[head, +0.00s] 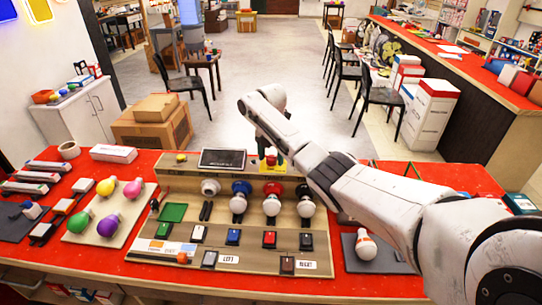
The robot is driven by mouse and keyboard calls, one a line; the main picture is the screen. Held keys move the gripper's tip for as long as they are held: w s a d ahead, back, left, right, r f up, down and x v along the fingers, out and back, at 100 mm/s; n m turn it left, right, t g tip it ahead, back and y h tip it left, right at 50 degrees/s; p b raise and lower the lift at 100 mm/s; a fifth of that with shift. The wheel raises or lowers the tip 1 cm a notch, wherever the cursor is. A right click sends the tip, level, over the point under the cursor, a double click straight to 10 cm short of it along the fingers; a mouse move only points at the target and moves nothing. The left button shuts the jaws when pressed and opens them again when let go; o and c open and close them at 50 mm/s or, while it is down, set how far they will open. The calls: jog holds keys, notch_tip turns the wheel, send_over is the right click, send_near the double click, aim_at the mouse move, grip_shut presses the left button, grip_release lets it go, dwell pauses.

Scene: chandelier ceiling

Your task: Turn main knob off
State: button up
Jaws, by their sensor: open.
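A wooden board (185,190) lies on the red table. A red and yellow knob (272,163), which looks like the main knob, stands at the board's back edge, right of a dark screen (222,159). My gripper (268,152) points down just above or at this knob; its jaws are open. The fingers partly hide the knob, and I cannot tell whether they touch it. Its on or off position is too small to read.
Several white bulbs (271,206) sit in coloured sockets on the board, with rocker switches (233,237) in front. Coloured bulbs (110,224) lie on a tray at the left. Another bulb (366,247) lies on a grey mat at the right, beside my arm.

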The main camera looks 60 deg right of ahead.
aim_at(271, 157)
notch_tip(271, 157, up, 11)
jog(key=shift+b, duration=0.4)
jog(key=shift+a+f, duration=0.1)
jog(key=shift+f, duration=0.1)
dwell(0.3)
